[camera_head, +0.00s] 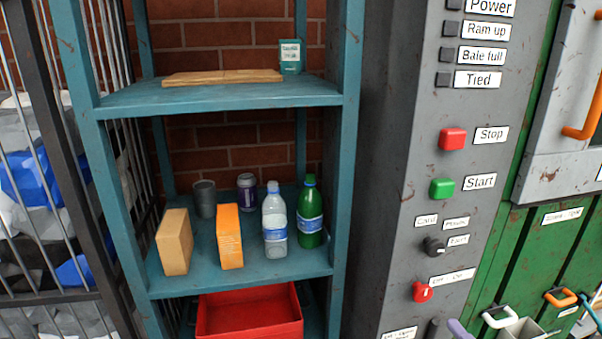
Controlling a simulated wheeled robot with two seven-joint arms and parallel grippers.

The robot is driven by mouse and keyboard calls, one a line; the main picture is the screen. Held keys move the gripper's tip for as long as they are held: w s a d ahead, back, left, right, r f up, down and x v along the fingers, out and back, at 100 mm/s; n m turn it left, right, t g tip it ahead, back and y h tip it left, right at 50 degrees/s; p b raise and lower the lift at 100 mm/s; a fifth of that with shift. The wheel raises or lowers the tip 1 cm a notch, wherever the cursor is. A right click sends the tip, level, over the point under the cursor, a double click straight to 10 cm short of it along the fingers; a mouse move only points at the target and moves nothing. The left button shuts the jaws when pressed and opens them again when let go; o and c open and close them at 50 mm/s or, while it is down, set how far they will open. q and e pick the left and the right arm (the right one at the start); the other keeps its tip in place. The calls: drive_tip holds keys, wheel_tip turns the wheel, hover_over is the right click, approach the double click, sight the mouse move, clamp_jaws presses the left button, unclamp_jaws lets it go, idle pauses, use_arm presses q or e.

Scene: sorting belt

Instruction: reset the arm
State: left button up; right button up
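Neither of my grippers shows in the head view, and no part of my arms can be made out for sure. Whether the grippers are open or shut, and where they are, is hidden. The view faces a teal shelf unit (222,95) and a grey control panel (392,200).
The middle shelf holds a tan box (174,243), an orange box (229,237), a clear bottle (274,222), a green bottle (310,212) and two cans. A red bin (250,292) sits below. A barred cage (45,200) stands left, a green machine (560,245) right.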

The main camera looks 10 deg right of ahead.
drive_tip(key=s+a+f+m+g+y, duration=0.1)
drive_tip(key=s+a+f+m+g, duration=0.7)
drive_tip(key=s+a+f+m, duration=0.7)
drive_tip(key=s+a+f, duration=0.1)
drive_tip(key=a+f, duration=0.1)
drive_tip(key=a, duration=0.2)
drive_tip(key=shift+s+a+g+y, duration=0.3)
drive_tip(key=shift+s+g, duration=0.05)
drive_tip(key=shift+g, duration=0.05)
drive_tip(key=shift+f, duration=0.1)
